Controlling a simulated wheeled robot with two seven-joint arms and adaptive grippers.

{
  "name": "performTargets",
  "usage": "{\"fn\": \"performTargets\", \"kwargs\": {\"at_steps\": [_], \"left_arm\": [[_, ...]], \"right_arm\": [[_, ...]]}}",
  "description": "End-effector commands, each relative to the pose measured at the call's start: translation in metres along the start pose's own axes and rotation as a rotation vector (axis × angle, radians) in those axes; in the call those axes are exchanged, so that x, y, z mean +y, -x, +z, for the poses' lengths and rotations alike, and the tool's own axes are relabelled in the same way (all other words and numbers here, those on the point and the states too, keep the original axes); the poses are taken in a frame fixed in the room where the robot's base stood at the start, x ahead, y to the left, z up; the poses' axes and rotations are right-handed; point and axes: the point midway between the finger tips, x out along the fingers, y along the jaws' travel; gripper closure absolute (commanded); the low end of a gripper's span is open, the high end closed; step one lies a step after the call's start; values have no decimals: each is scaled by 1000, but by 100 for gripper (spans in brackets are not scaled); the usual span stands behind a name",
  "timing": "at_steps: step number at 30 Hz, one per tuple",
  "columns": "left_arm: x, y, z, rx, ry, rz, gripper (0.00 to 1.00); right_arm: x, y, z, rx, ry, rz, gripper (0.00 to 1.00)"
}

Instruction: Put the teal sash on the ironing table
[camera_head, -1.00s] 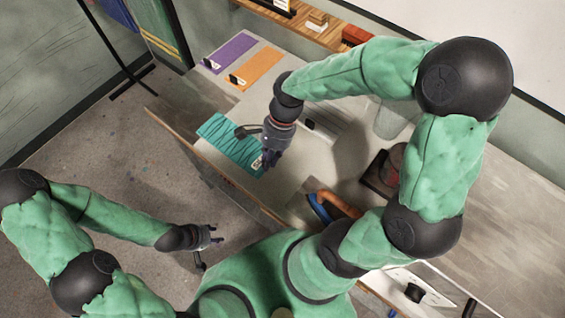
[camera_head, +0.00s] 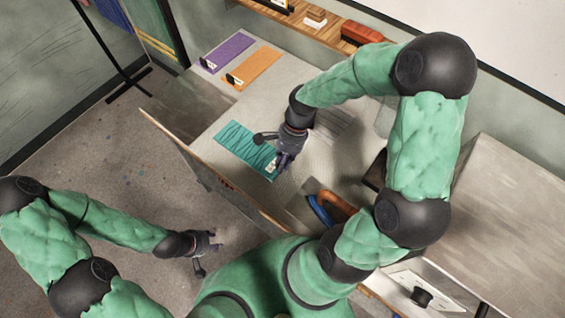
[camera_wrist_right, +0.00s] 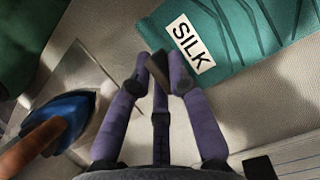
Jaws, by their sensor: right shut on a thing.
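The teal sash (camera_head: 243,145), with dark wavy lines and a white "SILK" label, is over the pale textured table (camera_head: 212,128) in the head view. It also fills the upper right of the right wrist view (camera_wrist_right: 240,30). I cannot tell whether it lies flat on the surface or hangs just above it. My right gripper (camera_head: 281,165) is at its near right end, fingertips closed together (camera_wrist_right: 160,75) on a small dark part by the label. My left gripper (camera_head: 207,257) is empty, fingers spread, over the floor beyond the table's front edge.
A purple strip (camera_head: 228,50) and an orange strip (camera_head: 255,68) lie at the far left. A blue iron with a brown handle (camera_head: 338,202) stands near the front right. A wooden shelf (camera_head: 300,25) runs along the back.

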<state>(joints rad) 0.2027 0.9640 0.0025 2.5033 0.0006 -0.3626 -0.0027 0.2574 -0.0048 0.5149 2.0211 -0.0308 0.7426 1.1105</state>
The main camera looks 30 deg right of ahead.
Motion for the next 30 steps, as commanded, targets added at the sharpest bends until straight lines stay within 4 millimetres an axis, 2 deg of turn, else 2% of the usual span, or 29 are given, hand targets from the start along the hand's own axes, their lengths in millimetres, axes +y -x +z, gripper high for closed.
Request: {"fn": "performTargets", "kwargs": {"at_steps": [7,8,9,10,22,26,30], "left_arm": [[0,-1,0,0,0,0,60],[0,0,0,0,0,0,60],[0,0,0,0,0,0,60],[0,0,0,0,0,0,60],[1,2,0,0,0,0,60],[2,6,0,0,0,0,60],[5,14,0,0,0,0,60]], "right_arm": [[0,-3,-1,0,0,0,100],[0,-2,-1,0,0,0,73],[0,-2,-1,0,0,0,61],[0,-2,-1,0,0,0,57],[0,3,1,0,0,-1,57],[-1,19,1,2,-1,-3,57],[-1,46,1,2,0,-4,57]]}}
